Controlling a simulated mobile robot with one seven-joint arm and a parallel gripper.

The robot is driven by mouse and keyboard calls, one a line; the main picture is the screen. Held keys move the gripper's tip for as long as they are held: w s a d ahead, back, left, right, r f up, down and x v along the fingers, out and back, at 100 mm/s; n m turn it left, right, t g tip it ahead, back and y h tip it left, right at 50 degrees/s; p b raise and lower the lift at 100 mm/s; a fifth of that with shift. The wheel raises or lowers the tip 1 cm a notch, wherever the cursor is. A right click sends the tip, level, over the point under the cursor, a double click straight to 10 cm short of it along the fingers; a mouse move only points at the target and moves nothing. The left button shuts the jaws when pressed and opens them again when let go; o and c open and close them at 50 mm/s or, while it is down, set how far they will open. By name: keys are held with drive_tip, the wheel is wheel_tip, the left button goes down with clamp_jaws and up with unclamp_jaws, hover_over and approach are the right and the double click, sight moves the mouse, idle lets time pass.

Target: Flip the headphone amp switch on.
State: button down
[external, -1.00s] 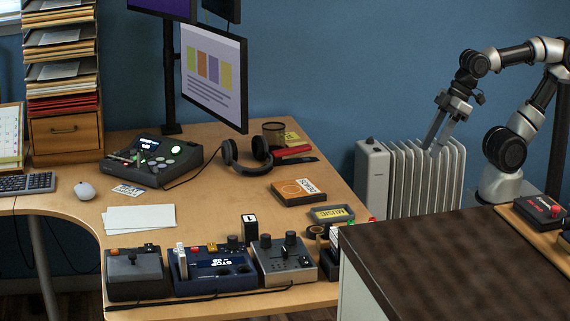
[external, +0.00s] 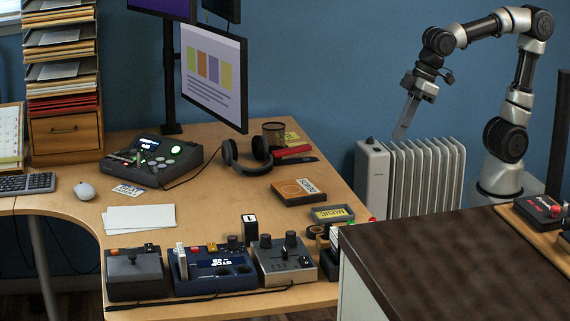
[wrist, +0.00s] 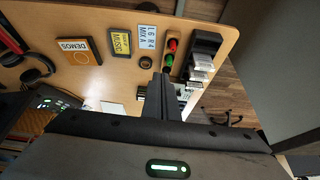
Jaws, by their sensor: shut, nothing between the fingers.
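My gripper (external: 402,132) is shut and empty, pointing down in front of the blue wall above the white radiator, to the right of the desk. In the wrist view its fingers (wrist: 165,80) overlap the desk. No device carries a readable headphone amp label. The headphones (external: 247,154) lie on the desk, with a cable running to a dark console (external: 150,178) that has a lit screen and green button. Along the front edge stand a grey box (external: 137,275), a blue unit (external: 215,280) and a silver-topped unit (external: 285,262) with knobs. I cannot make out the switch.
The radiator (external: 425,175) stands beside the desk (external: 225,208). A dark-topped counter (external: 455,255) fills the front right. A DEMOS box (external: 299,192) and a MUSIC box (external: 331,214) lie near the right edge.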

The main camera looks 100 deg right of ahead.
drive_tip(key=w+a+g+p, duration=0.1)
drive_tip(key=w+a+p, duration=0.25)
drive_tip(key=w, duration=0.45)
drive_tip(key=w+a+p, duration=0.2)
drive_tip(key=w+a, duration=0.2)
drive_tip(key=w, duration=0.4)
drive_tip(key=w+a+f+p, duration=0.3)
drive_tip(key=w+a+f, duration=0.4)
drive_tip(key=w+a, duration=0.2)
drive_tip(key=shift+w+f+h, duration=0.25)
drive_tip(key=shift+w+h, duration=0.15)
drive_tip(key=shift+w, duration=0.15)
drive_tip(key=b, duration=0.1)
hover_over(303, 256)
drive_tip(key=s, duration=0.1)
drive_tip(key=f, duration=1.1)
drive_tip(key=shift+a+f, duration=0.3)
drive_tip(key=shift+f, duration=0.1)
drive_tip(key=shift+d+f, duration=0.15)
drive_tip(key=shift+f, duration=0.75)
